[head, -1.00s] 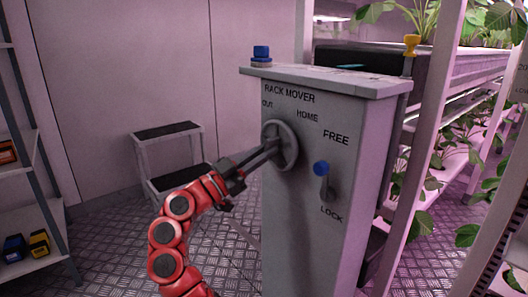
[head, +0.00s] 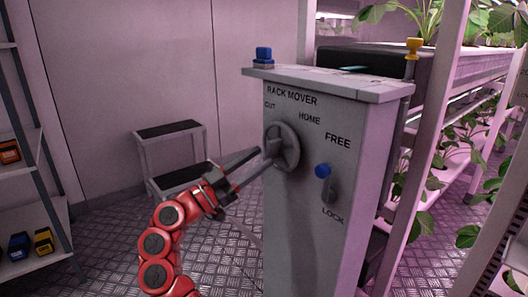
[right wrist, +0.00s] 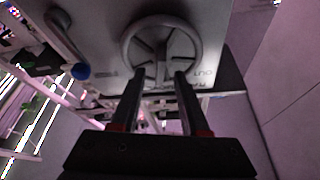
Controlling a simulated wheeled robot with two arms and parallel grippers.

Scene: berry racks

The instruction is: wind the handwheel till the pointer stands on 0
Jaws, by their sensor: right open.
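The handwheel (head: 294,148) is a dark grey spoked wheel on the front of the grey rack mover cabinet (head: 315,225). It also shows in the right wrist view (right wrist: 163,48), face on, with its rim unobstructed at the top. My right gripper (head: 265,157), on a red arm, is open in front of the wheel's left side. In the right wrist view its fingers (right wrist: 159,76) are apart and empty, their tips near the wheel's lower rim. I cannot make out a pointer or a 0 mark. My left gripper is out of view.
A blue-knobbed lever (head: 323,171) sits right of the wheel, between FREE and LOCK. A blue button (head: 263,55) tops the cabinet. A step stool (head: 170,131) stands behind left, a shelf (head: 35,218) at far left, plant racks right.

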